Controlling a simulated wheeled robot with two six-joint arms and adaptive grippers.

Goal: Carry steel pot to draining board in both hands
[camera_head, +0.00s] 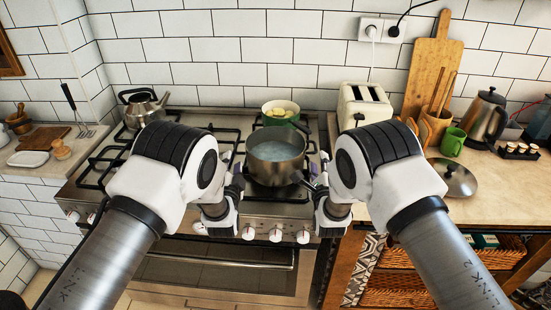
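The steel pot (275,151) stands upright at the front of the stove and holds a pale liquid. It appears to rest on the front right burner. My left gripper (238,182) is close against the pot's left side, and my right gripper (311,181) is close against its right side. The dark fingers overlap the places where handles would be, so I cannot tell whether either gripper is shut on a handle. I cannot make out a draining board in this view.
A green pot (281,116) with yellowish food stands just behind the steel pot. A kettle (143,106) is at the stove's back left. On the right counter are a toaster (362,103), a green mug (453,142) and a lid (454,178). The left counter holds small items.

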